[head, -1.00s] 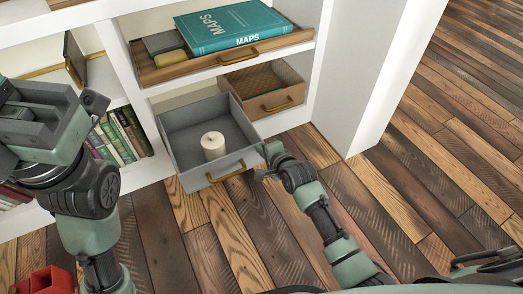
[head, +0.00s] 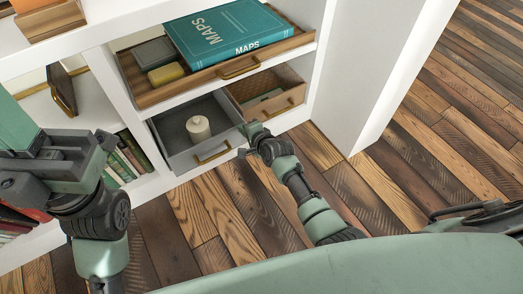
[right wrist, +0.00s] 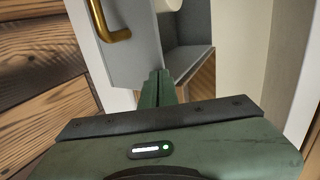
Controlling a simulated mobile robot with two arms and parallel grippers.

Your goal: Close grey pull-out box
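The grey pull-out box (head: 182,156) sits in the lower compartment of the white shelf, slid partly out. It has a brass handle (head: 212,153) and a cream candle (head: 199,128) inside. My right gripper (head: 251,131) is at the right end of the box's front. In the right wrist view its fingers (right wrist: 157,88) are together and empty, against or very near the grey front panel (right wrist: 133,50); exact contact is hard to tell. My left gripper (head: 100,145) is at the left, in front of the shelf and away from the box; its fingertips are unclear.
A wooden box (head: 270,108) with a brass handle stands just right of the grey box. Above is a wooden tray (head: 205,83) with a teal MAPS book (head: 225,35). Green books (head: 127,155) stand at left. The plank floor (head: 235,210) in front is clear.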

